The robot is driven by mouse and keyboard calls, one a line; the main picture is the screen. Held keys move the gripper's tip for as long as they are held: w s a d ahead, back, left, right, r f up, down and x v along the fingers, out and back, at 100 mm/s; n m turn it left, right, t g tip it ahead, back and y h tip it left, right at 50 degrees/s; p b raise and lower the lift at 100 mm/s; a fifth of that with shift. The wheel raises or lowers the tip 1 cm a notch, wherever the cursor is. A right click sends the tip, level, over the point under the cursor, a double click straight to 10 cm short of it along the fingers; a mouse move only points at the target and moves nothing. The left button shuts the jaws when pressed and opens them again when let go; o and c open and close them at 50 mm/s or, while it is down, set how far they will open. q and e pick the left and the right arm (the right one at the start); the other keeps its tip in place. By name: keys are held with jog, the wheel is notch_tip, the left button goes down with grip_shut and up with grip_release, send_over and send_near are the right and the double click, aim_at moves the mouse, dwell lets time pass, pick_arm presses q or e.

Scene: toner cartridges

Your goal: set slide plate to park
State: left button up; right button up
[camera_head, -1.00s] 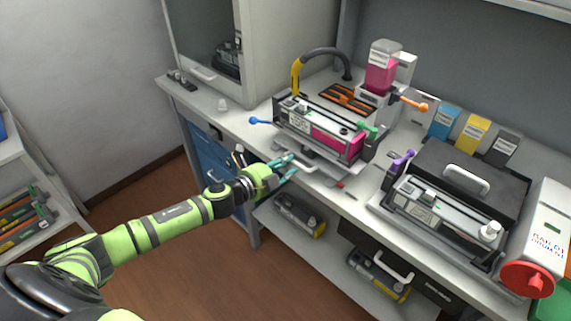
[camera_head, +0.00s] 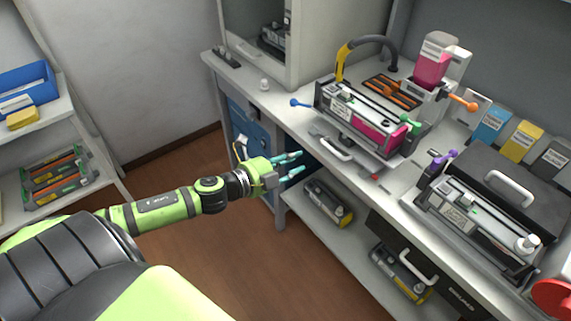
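The slide plate (camera_head: 318,131) is a flat grey plate with a pale bar handle (camera_head: 332,149), low at the front of the filling station (camera_head: 368,112). The station holds a cartridge with a magenta side. My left gripper (camera_head: 297,165) has teal fingers, spread apart with nothing between them. It is in front of the bench edge, left of and slightly below the handle, and apart from it. Any position marks on the plate are too small to read. My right gripper is not in view.
A blue lever (camera_head: 300,103), a green knob (camera_head: 413,127) and an orange knob (camera_head: 466,102) stick out from the station. A second station (camera_head: 470,220) with a black case stands to the right. Cartridges lie on the shelf below (camera_head: 328,203). The floor in front is open.

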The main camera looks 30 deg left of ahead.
pick_arm(q)
jog(key=shift+v, duration=0.9)
jog(key=s+a+f+n+g+y, duration=0.2)
jog(key=s+a+f+n, duration=0.15)
jog(key=f, duration=0.65)
jog(key=s+a+f+n+g+y, duration=0.2)
jog(key=s+f+n, duration=0.2)
jog(key=f, duration=0.5)
jog(key=s+a+f+n+g+y, duration=0.1)
jog(key=s+a+f+n+y, duration=0.2)
jog(key=f, duration=0.7)
jog(key=s+d+f+n+g+h, duration=0.1)
jog(key=s+d+f+n+g, duration=0.15)
jog(key=s+f, duration=0.4)
jog(key=s+d+f+n+g, duration=0.2)
jog(key=s+d+f+n, duration=0.1)
jog(key=s+f, duration=0.35)
jog(key=s+d+f+n+g, duration=0.1)
jog(key=s+d+f+g, duration=0.1)
jog(key=s+d, duration=0.3)
jog(key=s+d+f+n+g+h, duration=0.1)
jog(key=s+d+f, duration=0.3)
jog(key=s, duration=0.7)
jog(key=shift+s+d+n+g, duration=0.2)
jog(key=shift+d+n+g, duration=0.45)
jog(key=shift+d, duration=0.1)
